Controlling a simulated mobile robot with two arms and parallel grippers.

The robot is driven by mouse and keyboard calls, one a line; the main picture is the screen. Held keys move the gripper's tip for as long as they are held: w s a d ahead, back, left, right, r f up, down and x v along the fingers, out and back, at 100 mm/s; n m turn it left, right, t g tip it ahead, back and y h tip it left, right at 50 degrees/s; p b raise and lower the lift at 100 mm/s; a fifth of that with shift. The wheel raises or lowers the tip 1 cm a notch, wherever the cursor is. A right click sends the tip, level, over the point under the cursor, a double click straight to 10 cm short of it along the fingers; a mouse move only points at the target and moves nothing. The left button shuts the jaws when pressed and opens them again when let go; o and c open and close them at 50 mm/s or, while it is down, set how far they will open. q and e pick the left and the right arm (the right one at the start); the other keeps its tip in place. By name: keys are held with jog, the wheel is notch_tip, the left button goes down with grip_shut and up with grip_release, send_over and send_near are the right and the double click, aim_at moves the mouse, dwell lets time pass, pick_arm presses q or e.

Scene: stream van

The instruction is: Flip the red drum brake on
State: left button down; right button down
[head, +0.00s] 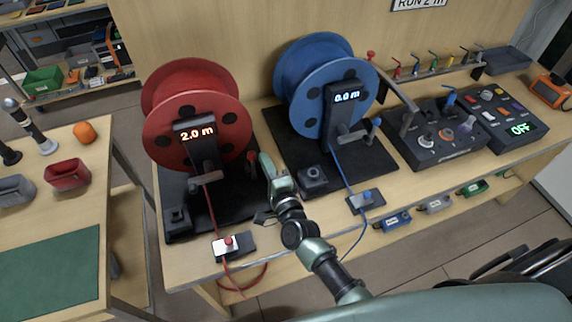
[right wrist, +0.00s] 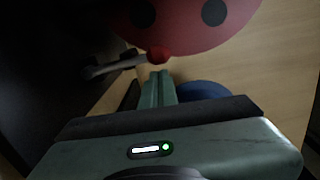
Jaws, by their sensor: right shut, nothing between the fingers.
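The red drum (head: 160,88) stands on a black base at the left of the bench, and its display (head: 197,132) reads 2.0 m. A lever with a red knob (head: 251,156) sits at its lower right. In the right wrist view the red knob (right wrist: 159,54) tops a grey arm (right wrist: 112,66), with the red disc (right wrist: 190,22) behind. My right gripper (head: 264,159) is shut and empty, just right of the knob. In the wrist view its fingertips (right wrist: 160,74) lie just below the knob; I cannot tell whether they touch. My left gripper is not in view.
The blue drum (head: 318,90), reading 0.0 m, stands close to the right of my arm. A control box (head: 435,135) and a panel reading OFF (head: 505,120) stand further right.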

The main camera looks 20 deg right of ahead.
jog(key=shift+a+r, duration=0.15)
jog(key=shift+a, duration=0.2)
jog(key=shift+a, duration=0.1)
dwell(0.3)
